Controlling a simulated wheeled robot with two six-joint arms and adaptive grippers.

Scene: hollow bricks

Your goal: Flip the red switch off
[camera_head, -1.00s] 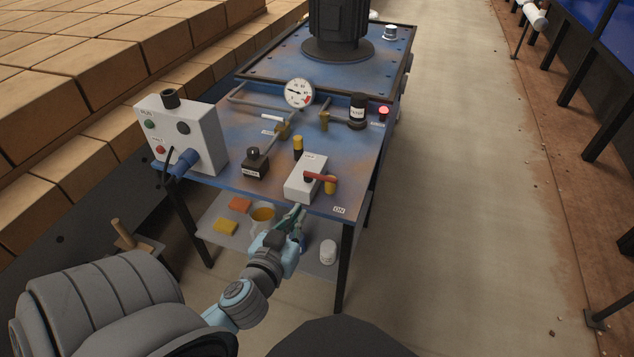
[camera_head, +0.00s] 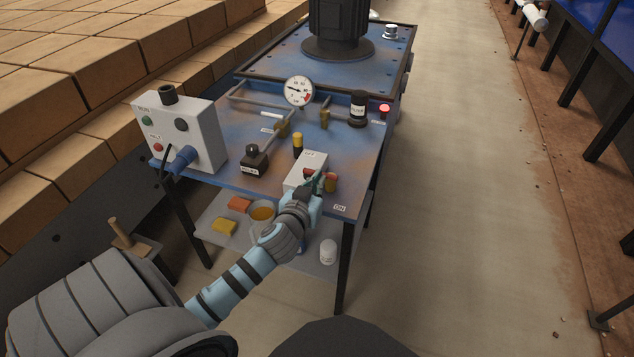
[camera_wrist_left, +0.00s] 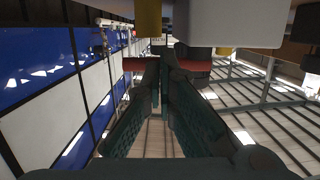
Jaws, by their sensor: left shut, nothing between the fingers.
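The red switch is a lever on a white box (camera_head: 300,170) at the front right of the blue table. Its red handle (camera_head: 330,178) points right, with an ON label (camera_head: 340,208) on the table edge nearby and a label on the box's far side. My left gripper (camera_head: 320,180) is shut and empty, right at the handle and covering part of it. In the left wrist view, the red handle (camera_wrist_left: 196,66) shows on both sides of the closed fingers (camera_wrist_left: 161,60). I cannot tell whether they touch. My right gripper is not in view.
A grey control box (camera_head: 205,130) is at the table's left. A lit red lamp (camera_head: 385,108) and a gauge (camera_head: 299,91) are behind.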

